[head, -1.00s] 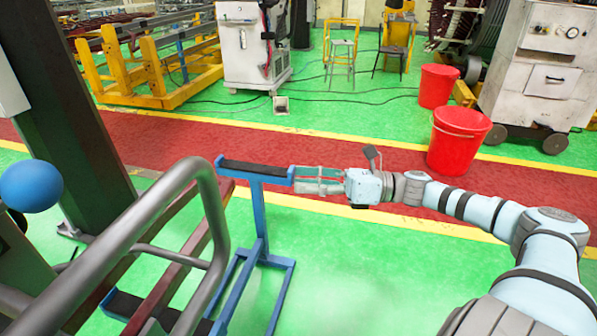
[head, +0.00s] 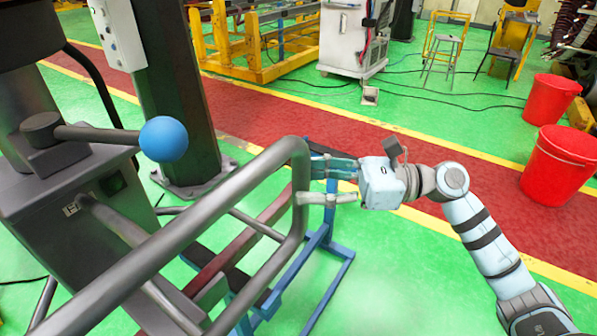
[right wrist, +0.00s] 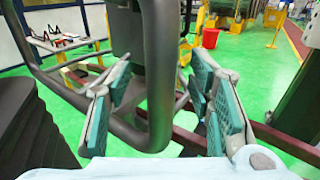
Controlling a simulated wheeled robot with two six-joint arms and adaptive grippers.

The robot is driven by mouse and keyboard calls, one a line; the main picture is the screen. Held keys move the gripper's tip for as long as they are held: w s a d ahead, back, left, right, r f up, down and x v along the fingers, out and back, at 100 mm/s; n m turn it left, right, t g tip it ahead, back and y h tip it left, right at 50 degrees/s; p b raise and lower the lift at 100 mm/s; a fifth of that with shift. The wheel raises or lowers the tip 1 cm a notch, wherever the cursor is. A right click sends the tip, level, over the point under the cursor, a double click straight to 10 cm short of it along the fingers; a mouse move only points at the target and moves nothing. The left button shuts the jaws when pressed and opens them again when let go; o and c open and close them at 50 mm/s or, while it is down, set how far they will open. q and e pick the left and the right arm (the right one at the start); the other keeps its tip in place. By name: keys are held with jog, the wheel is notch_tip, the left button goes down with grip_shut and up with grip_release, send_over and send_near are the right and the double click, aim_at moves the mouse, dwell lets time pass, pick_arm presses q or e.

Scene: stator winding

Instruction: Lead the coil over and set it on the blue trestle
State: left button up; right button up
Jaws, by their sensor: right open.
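The coil (head: 240,185) is a long grey tubular loop, reaching from the lower left up to a rounded end in the head view. My right gripper (head: 328,181) is at that end with its fingers pointing left. It is open. In the right wrist view the coil's end (right wrist: 158,75) stands between the two spread finger pads (right wrist: 160,98), with gaps on both sides. The blue trestle (head: 325,243) stands on the floor behind the coil and gripper. Its top is largely hidden by them. My left gripper is not in view.
A grey machine (head: 70,210) with a blue ball-ended lever (head: 163,139) stands at left, beside a dark column (head: 165,90). Green floor right of the trestle is clear.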

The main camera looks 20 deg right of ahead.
jog(key=shift+x, duration=1.15)
jog(key=shift+d+f, duration=0.1)
jog(key=shift+f, duration=0.05)
grip_shut()
